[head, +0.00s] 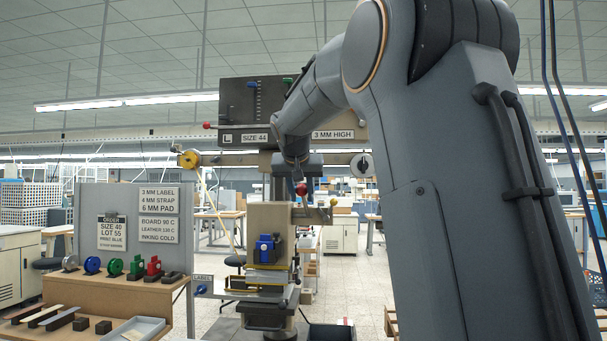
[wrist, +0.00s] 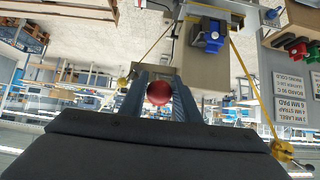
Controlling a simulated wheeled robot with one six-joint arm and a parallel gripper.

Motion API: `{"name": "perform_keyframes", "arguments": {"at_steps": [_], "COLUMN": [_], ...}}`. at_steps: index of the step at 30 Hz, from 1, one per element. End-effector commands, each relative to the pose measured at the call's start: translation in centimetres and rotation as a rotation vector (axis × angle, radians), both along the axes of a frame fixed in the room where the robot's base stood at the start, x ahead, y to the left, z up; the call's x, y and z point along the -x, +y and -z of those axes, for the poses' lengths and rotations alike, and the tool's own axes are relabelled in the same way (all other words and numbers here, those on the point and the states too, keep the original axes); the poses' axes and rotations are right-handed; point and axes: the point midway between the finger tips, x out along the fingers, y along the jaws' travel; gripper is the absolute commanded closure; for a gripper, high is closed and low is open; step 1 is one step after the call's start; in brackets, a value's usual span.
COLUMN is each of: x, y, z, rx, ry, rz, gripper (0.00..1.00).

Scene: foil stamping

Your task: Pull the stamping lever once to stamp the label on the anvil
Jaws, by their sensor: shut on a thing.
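The stamping press (head: 283,222) stands in the middle of the head view, with a grey upper panel (head: 240,100) reading "SIZE 44" and "3 MM HIGH". A red ball knob (head: 301,188) shows at its front, below the panel. My gripper (wrist: 158,84) is shut on this red knob, which shows between the two fingers in the wrist view (wrist: 159,94). A blue block (head: 266,247) sits on the press front, also in the wrist view (wrist: 211,36). Below it is a flat plate (head: 262,293); I cannot make out a label on it.
A signboard (head: 120,225) and a wooden stand (head: 100,299) with coloured holders are at left. A grey tray (head: 136,329) sits on the stand. A yellow reel (head: 189,159) is at the press's upper left. A dark bin (head: 331,331) is low at centre.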

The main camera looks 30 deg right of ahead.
Motion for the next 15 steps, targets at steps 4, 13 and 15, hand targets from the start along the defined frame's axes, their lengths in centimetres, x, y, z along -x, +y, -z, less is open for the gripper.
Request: {"name": "perform_keyframes", "arguments": {"at_steps": [4,13,15], "x": [-0.5,-1.0,-1.3], "y": [-0.4,-0.7,-0.9], "z": [-1.9,-3.1,-3.8], "rx": [0.001,0.001,0.001], "ry": [-0.003,-0.003,-0.003], "rz": [0.0,0.0,0.0], "gripper": [0.99,0.99,0.99]}}
